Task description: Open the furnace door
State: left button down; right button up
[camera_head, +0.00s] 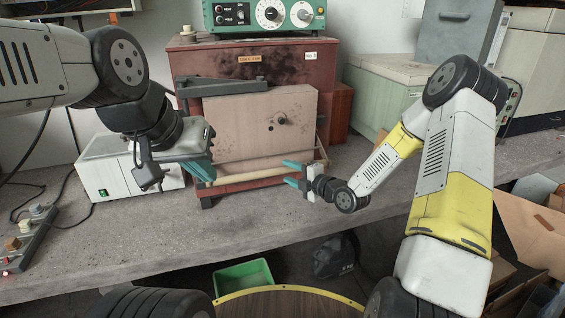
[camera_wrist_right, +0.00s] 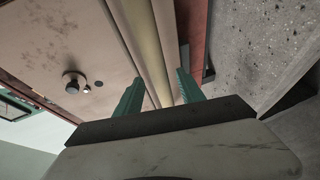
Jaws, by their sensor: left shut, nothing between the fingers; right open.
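The furnace (camera_head: 310,62) is a rust-red box on the bench. Its pinkish-tan door (camera_head: 245,125) is upright at the front and looks shut, with a small dark knob (camera_head: 279,119). A long cream handle bar (camera_head: 250,174) runs along the door's lower edge. My right gripper (camera_head: 291,173) is open at the bar's right end. In the right wrist view its teal fingers (camera_wrist_right: 158,92) lie either side of the bar (camera_wrist_right: 150,40); I cannot tell whether they touch it. My left gripper (camera_head: 203,170) is shut and empty near the door's lower left, partly hiding the bar's left end.
A green control box (camera_head: 265,14) stands on the furnace. A white box (camera_head: 112,172) is on the bench behind my left gripper. A power strip (camera_head: 28,240) and cables lie at the left. A pale green cabinet (camera_head: 385,95) is at the right. The front bench is clear.

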jog(key=x, duration=0.5)
jog(key=shift+w+a, duration=0.25)
grip_shut()
jog(key=shift+f, duration=0.1)
dwell(1.1)
